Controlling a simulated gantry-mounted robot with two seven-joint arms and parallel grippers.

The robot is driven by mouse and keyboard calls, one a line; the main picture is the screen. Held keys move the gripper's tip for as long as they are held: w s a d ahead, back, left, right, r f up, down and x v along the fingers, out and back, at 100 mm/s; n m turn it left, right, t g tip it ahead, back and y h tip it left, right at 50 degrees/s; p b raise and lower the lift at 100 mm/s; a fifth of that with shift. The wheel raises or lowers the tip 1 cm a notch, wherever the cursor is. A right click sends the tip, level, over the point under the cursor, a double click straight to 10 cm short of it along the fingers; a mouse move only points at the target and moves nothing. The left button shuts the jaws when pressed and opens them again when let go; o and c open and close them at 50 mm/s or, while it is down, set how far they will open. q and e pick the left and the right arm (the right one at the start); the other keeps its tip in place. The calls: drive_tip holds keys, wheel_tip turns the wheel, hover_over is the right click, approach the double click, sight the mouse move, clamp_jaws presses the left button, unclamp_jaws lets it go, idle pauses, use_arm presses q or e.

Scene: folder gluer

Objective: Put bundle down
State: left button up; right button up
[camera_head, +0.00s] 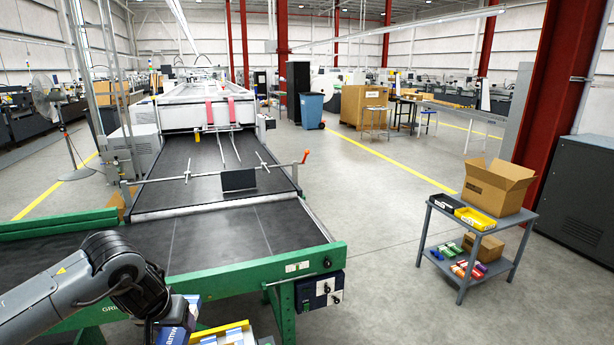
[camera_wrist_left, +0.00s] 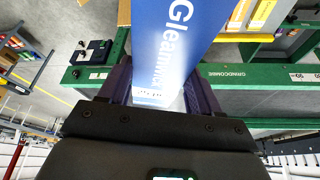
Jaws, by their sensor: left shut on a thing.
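My left gripper (camera_wrist_left: 160,92) is shut on a blue and white bundle (camera_wrist_left: 172,38) with large white lettering, which sits between its two dark fingers in the left wrist view. In the head view my left arm comes in at the lower left, and part of the bundle (camera_head: 176,334) shows at the bottom edge, in front of the green-framed machine table. The gripper's fingertips are hard to make out there. What lies under the bundle is hidden. My right gripper is not in view.
A yellow-edged container (camera_head: 238,327) is cut off at the bottom edge, right of the bundle. The dark belt (camera_head: 230,235) with its green rail (camera_head: 255,264) lies beyond. A grey cart (camera_head: 466,252) holding an open cardboard box (camera_head: 497,184) stands right, with clear floor between.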

use_arm(q)
drive_tip(key=s+d+f+m+h+b, duration=0.1)
drive_tip(key=s+d+f+m+b, duration=0.1)
drive_tip(key=s+d+f+b, duration=0.35)
drive_tip(key=s+d+f+m+h+b, duration=0.1)
drive_tip(key=s+d+f+m+b, duration=0.15)
drive_tip(key=s+f, duration=0.55)
drive_tip(key=s+r+n+p, duration=0.2)
drive_tip(key=r+p, duration=0.9)
drive_tip(key=p, duration=0.8)
drive_tip(key=s+r+n+y+p, duration=0.1)
drive_tip(key=s+r+p, duration=0.2)
drive_tip(key=r+p, duration=0.9)
drive_tip(key=shift+s+d+n+y+p, duration=0.2)
drive_tip(key=shift+n+y+p, duration=0.15)
drive_tip(key=shift+p, duration=3.25)
drive_tip(key=shift+a, duration=0.1)
